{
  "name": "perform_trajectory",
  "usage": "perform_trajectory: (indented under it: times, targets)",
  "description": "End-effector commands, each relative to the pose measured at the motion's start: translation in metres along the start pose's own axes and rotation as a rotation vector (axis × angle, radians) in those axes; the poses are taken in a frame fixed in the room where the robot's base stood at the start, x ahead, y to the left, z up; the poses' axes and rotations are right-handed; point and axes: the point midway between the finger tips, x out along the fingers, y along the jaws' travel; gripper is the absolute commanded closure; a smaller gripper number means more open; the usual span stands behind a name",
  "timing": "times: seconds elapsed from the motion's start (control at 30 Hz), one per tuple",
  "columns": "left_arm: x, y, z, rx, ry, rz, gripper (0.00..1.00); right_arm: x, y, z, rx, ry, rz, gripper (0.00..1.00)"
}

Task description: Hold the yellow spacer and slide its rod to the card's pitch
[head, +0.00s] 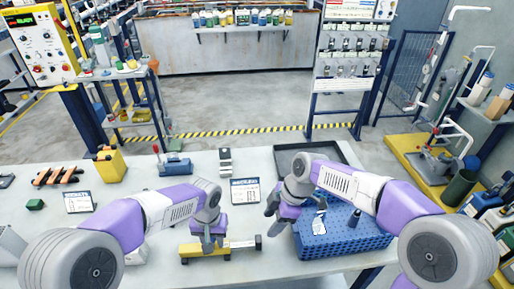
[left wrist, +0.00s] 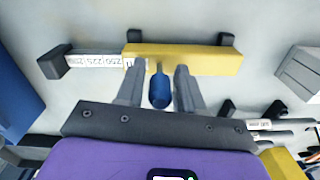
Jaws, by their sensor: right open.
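The yellow spacer (head: 192,250) lies on the table; it also shows in the left wrist view (left wrist: 215,60). Its rod (head: 243,244) sticks out to the right in the head view, with a dark end block (head: 258,242). In the left wrist view the rod (left wrist: 95,60) has a printed number scale. A blue knob (left wrist: 159,92) stands on the spacer's near side. My left gripper (head: 210,240) is over the spacer, open, its fingers on either side of the knob with gaps. My right gripper (head: 272,208) is open and empty beside the blue crate. A printed card (head: 245,191) lies behind the spacer.
The blue crate (head: 340,238) stands right of the spacer, with a dark tray (head: 330,150) behind it. Bare table lies in front of the spacer.

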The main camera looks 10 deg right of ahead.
Motion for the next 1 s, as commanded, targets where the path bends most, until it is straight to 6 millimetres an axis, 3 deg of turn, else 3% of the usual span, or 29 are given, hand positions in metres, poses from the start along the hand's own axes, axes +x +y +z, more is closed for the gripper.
perform_trajectory:
  times: [0.1,0.47,1.0]
  targets:
    - [0.0,0.0,0.0,0.0,0.0,0.0,0.48,0.0,0.0,0.0,0.0,0.0,0.0,0.43]
    - [-0.007,0.001,-0.001,0.0,0.003,0.001,0.48,0.0,0.0,0.0,0.0,0.0,0.0,0.43]
    - [-0.107,0.001,-0.001,0.0,0.003,0.001,0.48,0.0,0.0,0.0,0.0,0.0,0.0,0.43]
